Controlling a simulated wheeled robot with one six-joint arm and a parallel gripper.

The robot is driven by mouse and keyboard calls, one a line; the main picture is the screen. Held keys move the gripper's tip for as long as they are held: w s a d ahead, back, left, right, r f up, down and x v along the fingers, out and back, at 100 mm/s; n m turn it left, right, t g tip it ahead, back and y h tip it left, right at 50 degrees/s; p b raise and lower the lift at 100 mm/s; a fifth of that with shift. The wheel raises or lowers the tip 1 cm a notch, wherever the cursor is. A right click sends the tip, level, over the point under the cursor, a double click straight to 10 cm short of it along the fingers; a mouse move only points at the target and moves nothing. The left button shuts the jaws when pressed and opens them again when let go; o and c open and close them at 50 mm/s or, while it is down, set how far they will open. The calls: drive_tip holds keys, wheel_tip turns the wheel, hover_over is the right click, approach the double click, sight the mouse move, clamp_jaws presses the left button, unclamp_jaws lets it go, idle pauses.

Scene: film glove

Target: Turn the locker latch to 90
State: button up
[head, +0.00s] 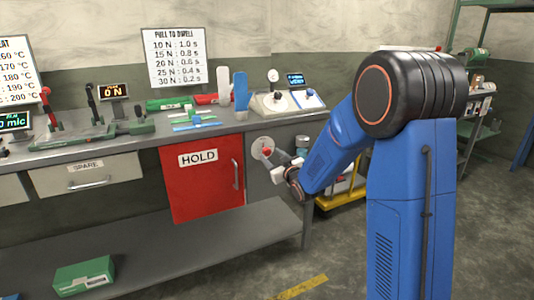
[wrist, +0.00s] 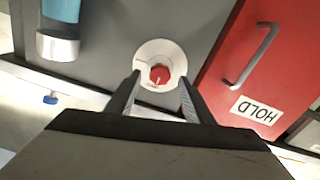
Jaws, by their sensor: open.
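The locker latch is a red knob (wrist: 160,74) on a round white dial plate (wrist: 161,53). In the head view the plate (head: 262,147) is on the grey panel just right of the red locker door (head: 202,178) marked HOLD. The red door (wrist: 252,70) also shows in the wrist view, upside down, with its handle. My gripper (wrist: 160,98) is open, its two fingers either side of the knob in the picture. Whether they touch the knob cannot be told. In the head view my gripper (head: 275,155) is at the dial and partly covers it.
The workbench (head: 140,137) runs above the door, with a control box (head: 286,103) over the dial. A blue and grey cylinder (wrist: 60,28) is near the dial in the wrist view. A yellow cart (head: 340,197) stands behind my arm.

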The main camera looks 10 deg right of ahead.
sight(268, 153)
drive_tip(key=shift+x, duration=2.35)
drive_tip(key=c, duration=1)
